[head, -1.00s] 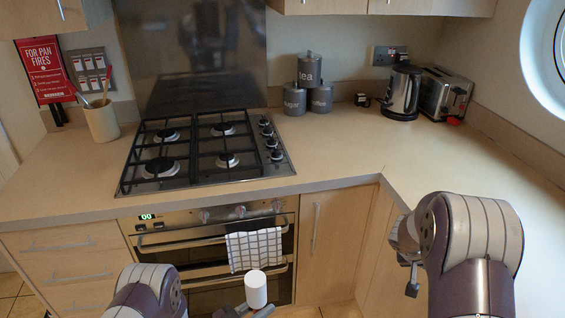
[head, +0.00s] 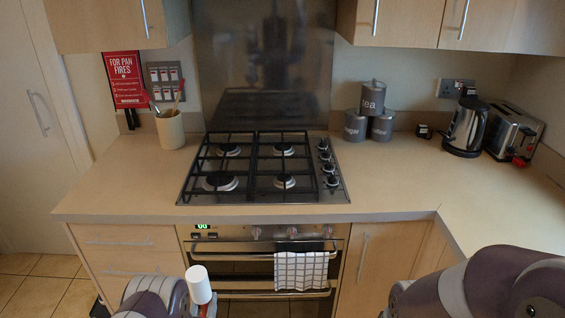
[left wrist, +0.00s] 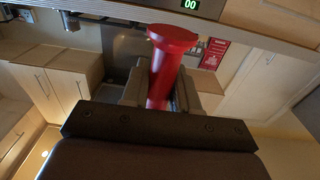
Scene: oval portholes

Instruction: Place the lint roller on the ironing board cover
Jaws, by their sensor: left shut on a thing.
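The lint roller shows its white roll (head: 199,285) at the bottom of the head view, left of centre, with a bit of red beside it. Its red handle (left wrist: 168,60) fills the middle of the left wrist view. My left gripper (left wrist: 172,92) is shut on the red handle, with a grey finger on each side. The roller is held in front of the oven, below counter height. My right arm shows at the bottom right of the head view, but its gripper is out of the frame. I see no ironing board cover in these views.
The counter (head: 400,180) has a gas hob (head: 263,168), a utensil pot (head: 170,130), grey canisters (head: 372,97), a kettle (head: 465,127) and a toaster (head: 512,132). A checked towel (head: 300,270) hangs on the oven. Bare tiled floor (head: 45,290) lies at the left.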

